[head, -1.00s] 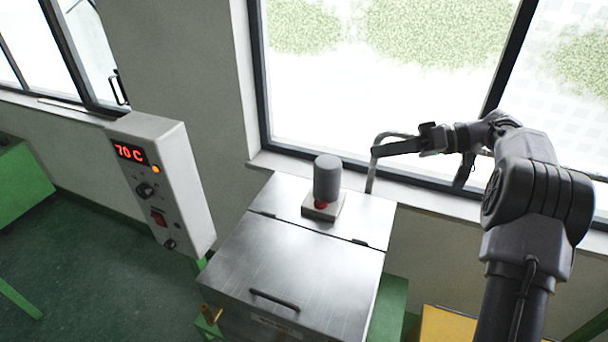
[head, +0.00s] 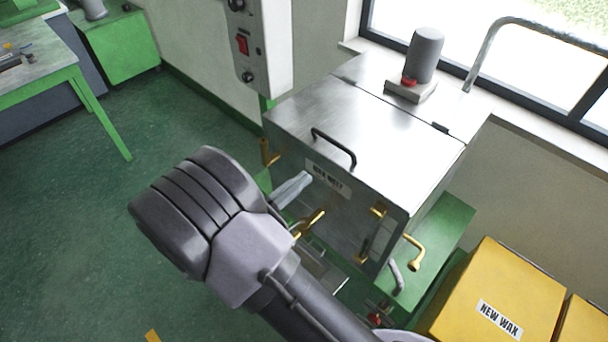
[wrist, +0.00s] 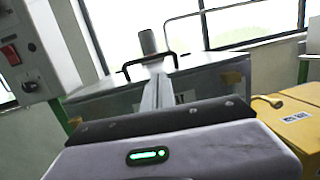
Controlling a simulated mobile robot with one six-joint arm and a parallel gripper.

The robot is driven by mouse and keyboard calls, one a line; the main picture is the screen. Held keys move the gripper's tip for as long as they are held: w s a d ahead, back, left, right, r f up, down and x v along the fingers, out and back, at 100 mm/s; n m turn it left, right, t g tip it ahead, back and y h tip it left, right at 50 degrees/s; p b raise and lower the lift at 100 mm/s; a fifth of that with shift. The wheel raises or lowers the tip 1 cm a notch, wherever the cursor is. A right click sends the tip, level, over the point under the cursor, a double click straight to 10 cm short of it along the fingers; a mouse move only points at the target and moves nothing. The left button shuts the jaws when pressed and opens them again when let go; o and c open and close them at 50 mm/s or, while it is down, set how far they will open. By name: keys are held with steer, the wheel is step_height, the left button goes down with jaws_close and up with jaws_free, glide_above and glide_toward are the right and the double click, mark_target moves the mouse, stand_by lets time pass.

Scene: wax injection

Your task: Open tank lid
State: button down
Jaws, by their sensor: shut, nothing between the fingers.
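The tank (head: 330,210) is a metal box with a flat steel lid (head: 390,118), which lies shut. A black bar handle (head: 333,147) stands near the lid's front edge. The handle also shows in the wrist view (wrist: 128,68), just beyond the fingertips. My gripper (wrist: 158,80) is shut and empty, pointing toward the tank's front and the handle. I cannot tell whether it touches the handle.
A grey motor (head: 425,55) stands on the fixed rear part of the tank top. A control box (head: 265,45) is at the left. Brass valves (head: 414,252) stick out from the tank front. Yellow new wax boxes (head: 495,290) sit at the right. Green floor is open at the left.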

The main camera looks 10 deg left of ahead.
steer(key=w+d+r+n+t+y+b, duration=0.1)
steer(key=w+d+b, duration=0.1)
steer(key=w+d, duration=0.2)
steer(key=w, duration=0.3)
steer(key=shift+w+r, duration=0.25)
steer(key=shift+w, duration=0.1)
steer(key=shift+a, duration=0.1)
